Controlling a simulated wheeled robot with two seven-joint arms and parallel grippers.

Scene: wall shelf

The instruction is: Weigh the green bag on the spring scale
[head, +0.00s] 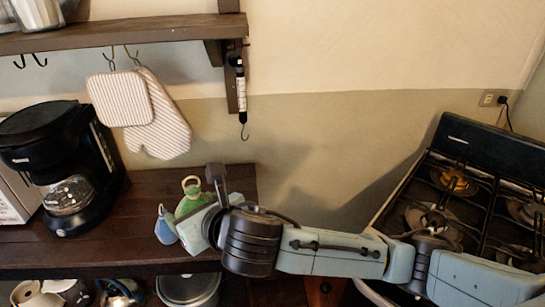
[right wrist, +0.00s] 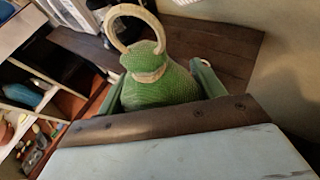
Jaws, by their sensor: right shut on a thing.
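The green bag (head: 189,198) is a small tied sack with a pale ring on top, at the counter's right part in the head view. In the right wrist view the green bag (right wrist: 158,88) fills the space between the fingers, its ring upward. My right gripper (head: 203,207) is shut on the bag's body. Whether the bag touches the counter is unclear. The spring scale (head: 240,82) hangs from the shelf's right end, above and right of the bag. Its bare hook (head: 244,132) points down. My left gripper is not in view.
A blue bag (head: 166,227) stands close to the left of the green one on the wooden counter (head: 125,215). A coffee maker (head: 62,160) stands farther left. Striped mitts (head: 150,115) hang under the shelf (head: 130,32). A stove (head: 465,190) is at right.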

